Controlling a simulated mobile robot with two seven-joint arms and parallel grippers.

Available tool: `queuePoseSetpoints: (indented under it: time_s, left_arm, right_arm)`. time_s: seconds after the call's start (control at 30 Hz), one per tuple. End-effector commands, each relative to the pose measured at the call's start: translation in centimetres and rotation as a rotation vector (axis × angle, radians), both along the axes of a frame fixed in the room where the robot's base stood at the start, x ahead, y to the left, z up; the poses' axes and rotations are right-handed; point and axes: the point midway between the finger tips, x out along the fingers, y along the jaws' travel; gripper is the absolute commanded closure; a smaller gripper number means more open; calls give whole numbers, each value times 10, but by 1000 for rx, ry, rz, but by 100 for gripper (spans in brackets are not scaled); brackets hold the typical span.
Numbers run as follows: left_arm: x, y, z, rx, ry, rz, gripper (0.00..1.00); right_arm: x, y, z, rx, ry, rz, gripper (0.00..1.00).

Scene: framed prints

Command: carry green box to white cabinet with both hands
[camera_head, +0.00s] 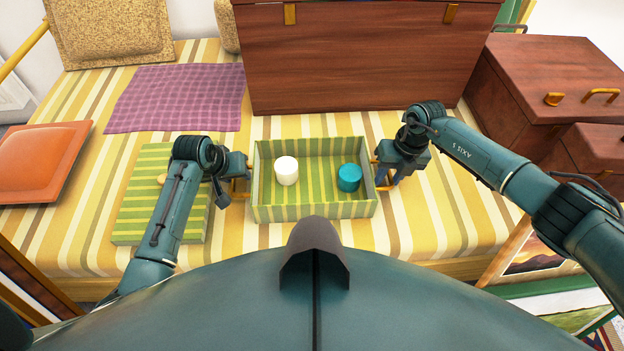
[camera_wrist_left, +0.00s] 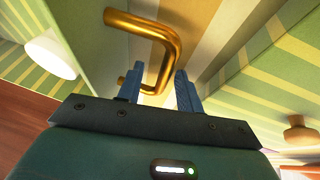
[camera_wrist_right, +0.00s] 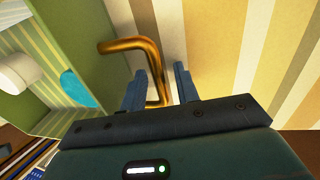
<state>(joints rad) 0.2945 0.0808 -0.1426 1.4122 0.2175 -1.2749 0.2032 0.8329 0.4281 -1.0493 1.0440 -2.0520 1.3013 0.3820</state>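The green striped box (camera_head: 315,211) stands without a lid on a yellow striped bed cover. Inside it are a white cylinder (camera_head: 286,171) and a teal cylinder (camera_head: 349,178). A brass handle sticks out on each side. My left gripper (camera_head: 240,180) is at the left handle; in the left wrist view its blue fingers stand apart with the brass handle (camera_wrist_left: 166,45) between them. My right gripper (camera_head: 384,176) is at the right handle; in the right wrist view its fingers stand apart around the brass handle (camera_wrist_right: 152,62). I cannot make out a white cabinet.
A green striped lid (camera_head: 140,211) lies left of the box, partly behind my left arm. A large brown chest (camera_head: 360,60) stands close behind the box. More brown cases (camera_head: 550,75) are at the right. A purple cloth (camera_head: 180,98) and an orange cushion (camera_head: 40,160) lie left.

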Motion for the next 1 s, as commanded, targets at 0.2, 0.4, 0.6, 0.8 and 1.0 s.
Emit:
queuePoseSetpoints:
  time_s: [0.2, 0.4, 0.6, 0.8, 1.0]
  left_arm:
    - [1, 0, -1, 0, 0, -1, 64]
    - [0, 0, -1, 0, 0, 0, 73]
    - [0, 0, -1, 0, 0, 0, 89]
    - [0, 0, -1, 1, 0, 0, 100]
    - [0, 0, -1, 1, 1, 0, 100]
  right_arm:
    - [0, 0, -1, 0, 0, 1, 69]
    - [0, 0, -1, 0, 0, 1, 78]
    - [0, 0, -1, 0, -1, 0, 94]
    - [0, 0, -1, 0, -1, 0, 100]
    - [0, 0, -1, 0, -1, 0, 100]
